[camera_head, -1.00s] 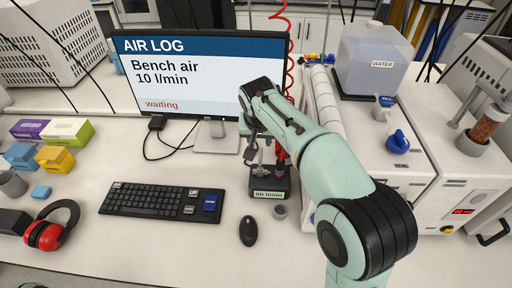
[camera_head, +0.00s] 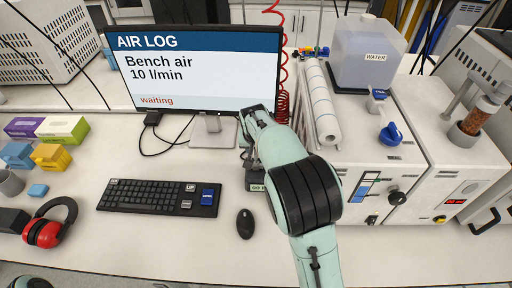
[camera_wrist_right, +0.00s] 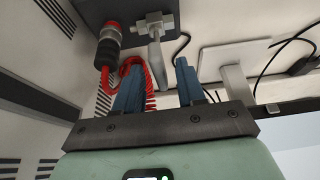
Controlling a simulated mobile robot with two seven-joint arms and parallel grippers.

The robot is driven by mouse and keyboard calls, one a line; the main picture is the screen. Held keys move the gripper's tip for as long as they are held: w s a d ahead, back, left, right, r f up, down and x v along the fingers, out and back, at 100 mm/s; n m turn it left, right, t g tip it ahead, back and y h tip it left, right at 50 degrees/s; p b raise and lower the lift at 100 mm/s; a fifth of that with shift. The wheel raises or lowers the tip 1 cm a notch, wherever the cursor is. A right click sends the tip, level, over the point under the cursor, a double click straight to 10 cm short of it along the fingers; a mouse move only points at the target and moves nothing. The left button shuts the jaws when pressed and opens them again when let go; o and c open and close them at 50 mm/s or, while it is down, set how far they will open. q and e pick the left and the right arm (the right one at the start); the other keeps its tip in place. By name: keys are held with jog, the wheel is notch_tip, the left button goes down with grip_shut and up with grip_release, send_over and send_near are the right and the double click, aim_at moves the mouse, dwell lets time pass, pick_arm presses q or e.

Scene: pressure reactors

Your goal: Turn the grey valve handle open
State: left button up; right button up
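The grey valve handle (camera_wrist_right: 155,49) shows in the right wrist view as a lever on a metal valve body (camera_wrist_right: 150,22), on a dark stand. My right gripper (camera_wrist_right: 159,72) has its two blue fingers apart. The handle's lower end lies between the fingertips in that picture; I cannot tell whether they touch it. In the head view my right arm hides the handle and most of the dark valve stand (camera_head: 254,176). The monitor (camera_head: 196,68) reads "Bench air 10 l/min" and "waiting".
A red coiled hose (camera_wrist_right: 130,75) runs by a red fitting (camera_wrist_right: 108,48) beside the handle. The keyboard (camera_head: 158,197) and mouse (camera_head: 245,224) lie in front. White equipment with a water tank (camera_head: 367,52) stands to the right.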

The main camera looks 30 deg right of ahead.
grip_shut()
pick_arm(q)
jog(key=shift+s+f, duration=0.15)
jog(key=shift+s, duration=0.1)
pick_arm(e)
jog(key=shift+s+n, duration=0.1)
jog(key=shift+n, duration=0.3)
jog(key=shift+d+n+y+b, duration=0.15)
jog(key=shift+n+y+b, duration=0.2)
jog(key=shift+n+y, duration=0.45)
jog(key=n, duration=0.3)
jog(key=shift+d+t, duration=0.1)
jog(key=shift+t, duration=0.2)
jog(key=n+y, duration=0.2)
jog(key=n, duration=0.2)
jog(key=shift+d+n, duration=0.1)
jog(key=shift+n, duration=0.2)
pick_arm(q)
jog(key=shift+w+r+p, duration=0.2)
jog(key=shift+w+p, duration=0.1)
jog(key=shift+p, duration=0.1)
pick_arm(e)
jog(key=n+y, duration=0.1)
jog(key=n, duration=0.1)
jog(key=n+g, duration=0.1)
jog(key=n, duration=0.1)
jog(key=shift+f+n+y, duration=0.1)
jog(key=shift+n+y, duration=0.3)
